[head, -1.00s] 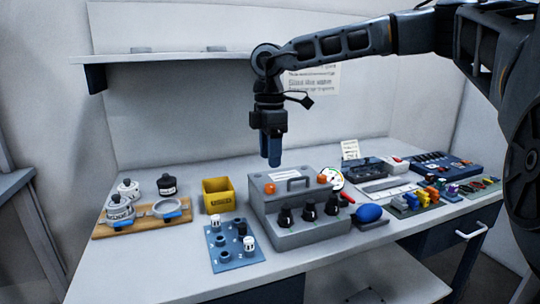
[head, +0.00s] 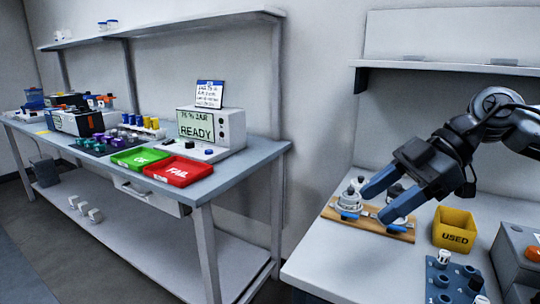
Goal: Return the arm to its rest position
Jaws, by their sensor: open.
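My gripper (head: 382,202) is in the right half of the head view, with its two blue fingers spread apart and nothing between them. It is tilted, pointing down and to the left. It appears in front of the wooden board (head: 372,225) with silver fittings on the right bench. My arm (head: 492,128) reaches in from the right edge of the picture. The fingers hide part of the board and its fittings.
The right bench (head: 330,259) holds a yellow bin marked USED (head: 454,230), a blue socket block (head: 450,280) and a grey box (head: 515,260). A shelf (head: 450,68) hangs above. The left bench (head: 232,170) carries a READY display (head: 197,128), green tray (head: 140,158) and red tray (head: 178,171).

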